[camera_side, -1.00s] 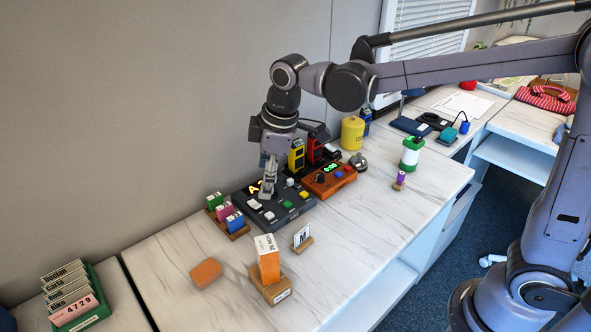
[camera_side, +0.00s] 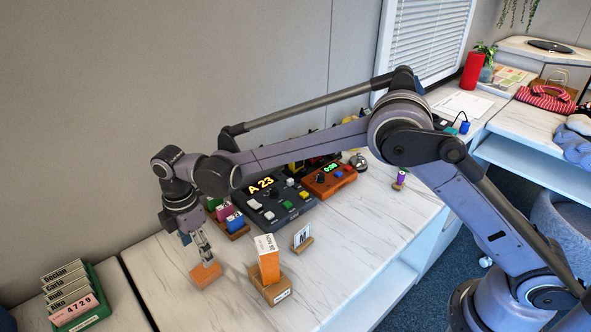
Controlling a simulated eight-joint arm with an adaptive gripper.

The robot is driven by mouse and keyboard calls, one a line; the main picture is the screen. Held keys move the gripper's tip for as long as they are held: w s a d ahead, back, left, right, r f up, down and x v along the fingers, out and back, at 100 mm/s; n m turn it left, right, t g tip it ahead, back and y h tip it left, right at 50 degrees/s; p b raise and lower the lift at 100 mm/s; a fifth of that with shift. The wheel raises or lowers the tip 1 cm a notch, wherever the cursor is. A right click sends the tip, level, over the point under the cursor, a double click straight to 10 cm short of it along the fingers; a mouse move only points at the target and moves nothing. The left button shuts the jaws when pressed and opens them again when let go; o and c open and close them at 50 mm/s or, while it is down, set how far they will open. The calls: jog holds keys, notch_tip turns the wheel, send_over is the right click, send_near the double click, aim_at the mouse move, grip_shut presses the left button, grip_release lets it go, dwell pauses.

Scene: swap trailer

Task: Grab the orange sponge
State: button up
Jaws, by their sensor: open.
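The orange sponge (camera_side: 205,277) is a small block lying flat on the white marbled counter (camera_side: 225,308), left of the orange and white box. My gripper (camera_side: 204,256) points down over the sponge's upper part. Its jaws are open, with the fingertips at or just above the sponge. I cannot tell whether they touch it or how they straddle it.
An orange and white box (camera_side: 267,260) stands on a wooden block right of the sponge, beside a small "M" card (camera_side: 302,238). Colored blocks in a wooden holder (camera_side: 238,231) and a dark console (camera_side: 275,205) are behind. A green card rack (camera_side: 88,310) is at far left.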

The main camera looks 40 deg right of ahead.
aim_at(205, 270)
jog(key=shift+s+d+f, duration=0.1)
jog(key=shift+f, duration=2.05)
jog(key=shift+d+f, duration=0.1)
jog(key=shift+f, duration=2.05)
jog(key=c, duration=1)
